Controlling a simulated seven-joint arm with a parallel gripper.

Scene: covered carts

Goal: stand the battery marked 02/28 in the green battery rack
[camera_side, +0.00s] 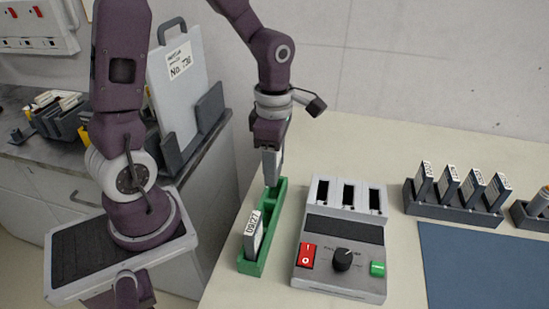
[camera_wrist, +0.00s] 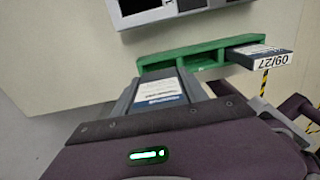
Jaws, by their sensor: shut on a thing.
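My gripper (camera_side: 271,150) is shut on a grey battery (camera_side: 273,168) and holds it upright at the far end of the green battery rack (camera_side: 250,268). The held battery's lower end meets the rack's far compartment in the picture; I cannot tell how deep it sits. In the wrist view the held battery (camera_wrist: 160,92) shows a white and blue label between the fingers, and its date is not readable. The green rack (camera_wrist: 190,52) lies just beyond it. A battery marked 09/27 (camera_side: 253,238) stands in the rack's near compartment, and it also shows in the wrist view (camera_wrist: 262,52).
A grey charger (camera_side: 345,230) with three dark slots, a red switch and a knob stands right of the rack. A dark holder (camera_side: 452,206) with several batteries is further right, behind a blue mat (camera_side: 485,265).

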